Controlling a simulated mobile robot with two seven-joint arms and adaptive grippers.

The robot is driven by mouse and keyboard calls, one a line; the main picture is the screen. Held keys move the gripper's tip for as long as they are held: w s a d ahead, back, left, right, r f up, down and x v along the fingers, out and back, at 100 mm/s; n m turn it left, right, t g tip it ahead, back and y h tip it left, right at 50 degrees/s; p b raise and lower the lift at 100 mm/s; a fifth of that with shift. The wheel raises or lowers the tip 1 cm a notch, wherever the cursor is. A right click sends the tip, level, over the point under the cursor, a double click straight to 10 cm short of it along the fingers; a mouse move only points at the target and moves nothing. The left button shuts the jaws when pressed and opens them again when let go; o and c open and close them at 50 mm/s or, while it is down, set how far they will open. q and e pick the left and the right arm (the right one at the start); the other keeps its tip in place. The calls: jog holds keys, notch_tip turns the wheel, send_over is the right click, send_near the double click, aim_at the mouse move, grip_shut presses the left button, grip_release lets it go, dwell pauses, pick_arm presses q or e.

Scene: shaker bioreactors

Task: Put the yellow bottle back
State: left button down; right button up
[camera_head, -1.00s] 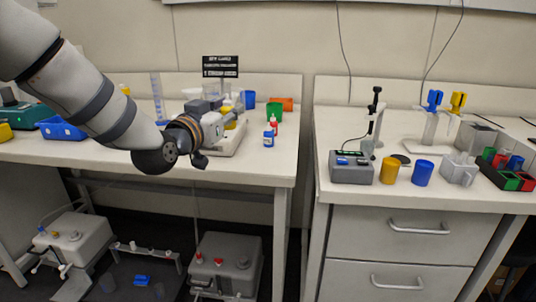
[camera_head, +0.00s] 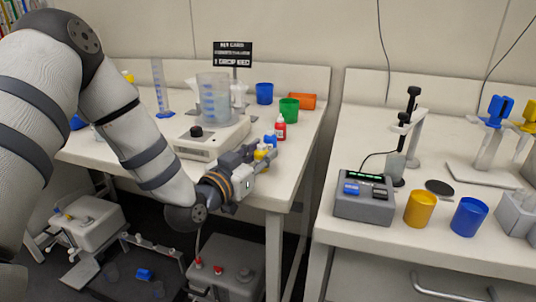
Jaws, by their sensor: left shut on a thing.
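The yellow bottle (camera_head: 261,155) is small and mostly hidden by the fingers of my left gripper (camera_head: 258,160). The gripper is shut on it at the front right of the left bench, near the edge. A blue-capped bottle (camera_head: 270,138) and a red bottle (camera_head: 280,127) stand just behind the gripper. I cannot tell whether the yellow bottle touches the bench top. My right gripper is out of view.
A hotplate (camera_head: 205,143) with a beaker (camera_head: 214,98) stands left of the gripper. Green (camera_head: 289,109) and blue (camera_head: 264,93) cups stand behind. A gap separates this bench from the right bench, with its yellow cup (camera_head: 420,208) and grey device (camera_head: 364,203).

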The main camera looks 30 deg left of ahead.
pick_arm(q)
jog(key=shift+s+r, duration=0.15)
jog(key=c, duration=1.3)
grip_release()
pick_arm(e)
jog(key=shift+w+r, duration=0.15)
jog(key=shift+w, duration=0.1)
pick_arm(q)
jog(key=shift+r, duration=0.15)
jog(key=s+p, duration=0.1)
jog(key=s, duration=1)
jog(key=shift+s+p, duration=0.35)
jog(key=shift+p, duration=0.05)
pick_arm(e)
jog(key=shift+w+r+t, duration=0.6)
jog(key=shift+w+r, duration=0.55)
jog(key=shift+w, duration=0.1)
